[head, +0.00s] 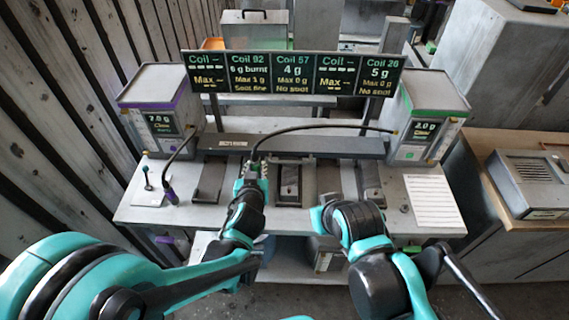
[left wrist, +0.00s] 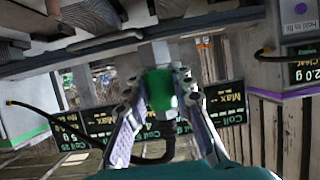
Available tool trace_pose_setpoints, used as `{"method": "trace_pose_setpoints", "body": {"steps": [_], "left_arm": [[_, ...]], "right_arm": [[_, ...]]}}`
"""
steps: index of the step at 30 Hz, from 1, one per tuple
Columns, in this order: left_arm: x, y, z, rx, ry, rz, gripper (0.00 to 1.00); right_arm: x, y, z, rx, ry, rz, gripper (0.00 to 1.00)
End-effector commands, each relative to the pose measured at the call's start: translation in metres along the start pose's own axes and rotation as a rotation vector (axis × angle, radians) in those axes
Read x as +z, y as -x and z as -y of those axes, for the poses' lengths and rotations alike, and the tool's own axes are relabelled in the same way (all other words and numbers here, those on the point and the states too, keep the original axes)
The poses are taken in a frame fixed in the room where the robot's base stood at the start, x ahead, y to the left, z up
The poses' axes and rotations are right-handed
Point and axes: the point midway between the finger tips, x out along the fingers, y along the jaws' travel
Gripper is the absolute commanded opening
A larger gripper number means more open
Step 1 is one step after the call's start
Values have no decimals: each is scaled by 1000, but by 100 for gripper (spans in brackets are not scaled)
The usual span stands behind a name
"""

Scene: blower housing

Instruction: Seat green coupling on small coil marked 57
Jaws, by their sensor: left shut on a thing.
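My left gripper (head: 252,172) is over the bench, left of its middle, in the head view. In the left wrist view its two fingers (left wrist: 160,88) are closed on the sides of the green coupling (left wrist: 159,91). A black hose (head: 320,127) arches from the right-hand box to the gripper. The board above the bench (head: 292,74) has a panel reading Coil 57, 4 g, Max 0 g, No soot. Dark fixtures (head: 290,184) stand on the bench; I cannot read which holds the small coil 57. My right arm is at the right front; its fingers do not show.
A box with purple trim (head: 160,100) stands at the bench's left end and a green-trimmed box (head: 428,105) at its right. A purple-tipped hose end (head: 171,196) stands at the left. A white sheet (head: 433,201) lies at the right. A raised bar (head: 290,146) crosses behind the fixtures.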

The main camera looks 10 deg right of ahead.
Motion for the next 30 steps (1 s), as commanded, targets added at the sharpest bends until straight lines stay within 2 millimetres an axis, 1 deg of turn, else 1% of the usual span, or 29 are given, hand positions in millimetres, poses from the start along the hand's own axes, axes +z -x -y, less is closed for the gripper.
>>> {"method": "trace_pose_setpoints", "body": {"steps": [1, 3, 6, 9, 14, 25, 30], "left_arm": [[-3, 1, -26, 49, -20, -4, 0], [-3, 1, -53, 102, -43, -7, 0], [-2, 3, -80, 155, -64, -12, 0], [-1, 4, -94, 183, -77, -15, 0], [5, 2, -98, 191, -80, -16, 0], [36, -12, -97, 190, -79, -16, 0], [42, -14, -97, 189, -79, -16, 0]], "right_arm": [[-3, 5, 0, 0, 0, 0, 0], [-5, 8, 0, 0, 0, 0, 0], [-7, 10, 0, 0, 0, 0, 0], [-7, 10, 0, 0, 0, 0, 0], [-5, 7, 0, 0, 0, 0, 0], [10, -14, 0, 0, 0, 0, 0], [13, -17, 0, 0, 0, 0, 0]]}}
